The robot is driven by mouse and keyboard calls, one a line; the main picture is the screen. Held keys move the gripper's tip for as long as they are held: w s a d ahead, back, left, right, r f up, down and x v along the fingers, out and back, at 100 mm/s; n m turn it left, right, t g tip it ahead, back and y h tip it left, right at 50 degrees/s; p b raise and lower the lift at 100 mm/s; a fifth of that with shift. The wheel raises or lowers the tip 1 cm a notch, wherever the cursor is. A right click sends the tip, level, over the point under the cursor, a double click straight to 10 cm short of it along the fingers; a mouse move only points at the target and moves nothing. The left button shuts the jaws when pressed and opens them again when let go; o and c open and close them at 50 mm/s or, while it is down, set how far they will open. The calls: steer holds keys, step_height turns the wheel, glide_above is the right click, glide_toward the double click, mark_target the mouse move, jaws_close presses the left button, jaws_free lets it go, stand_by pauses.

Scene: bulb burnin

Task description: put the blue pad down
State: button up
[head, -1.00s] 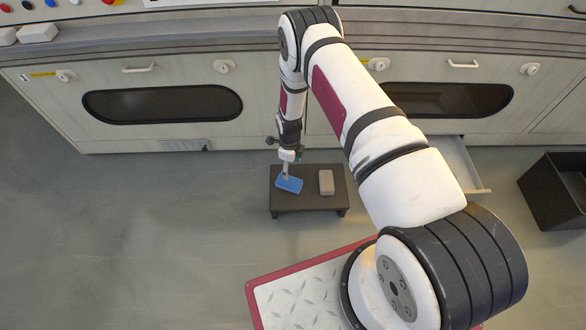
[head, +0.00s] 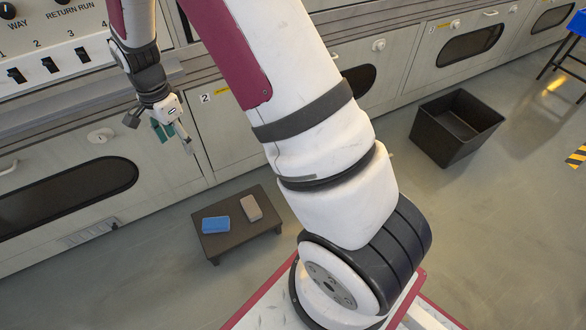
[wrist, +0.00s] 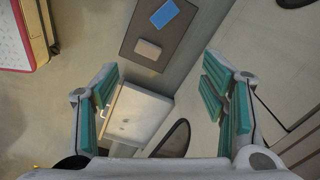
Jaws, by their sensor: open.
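The blue pad (head: 215,224) lies flat on the left part of a low dark stool (head: 237,240). A grey-brown block (head: 251,207) lies beside it on the same stool, to its right and apart from it. My gripper (head: 174,138) is raised above and to the left of the stool, in front of the cabinet fronts, and holds nothing. In the wrist view my gripper (wrist: 162,100) shows its teal finger pads spread wide with empty space between them. The blue pad (wrist: 165,13) and the block (wrist: 147,49) show on the stool (wrist: 140,30) at the top, well beyond the fingers.
An open black bin (head: 456,127) stands on the floor to the right. Cabinets with oval dark windows run along the back, below a switch panel (head: 50,65). In the wrist view an open drawer (wrist: 135,118) shows below the stool. Floor between stool and bin is partly clear.

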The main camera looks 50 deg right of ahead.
steer(key=s+r+n, duration=0.8)
steer(key=s+r, duration=0.9)
steer(key=r, duration=0.2)
steer(key=s+r+n, duration=0.3)
steer(key=s+n, duration=0.5)
steer(key=s, duration=1.4)
steer(key=shift+s+a, duration=0.2)
step_height(320, 180, up, 30)
steer(key=t+p, duration=0.4)
steer(key=p, duration=2.4)
steer(key=shift+d+f, duration=0.15)
steer(key=shift+d, duration=0.1)
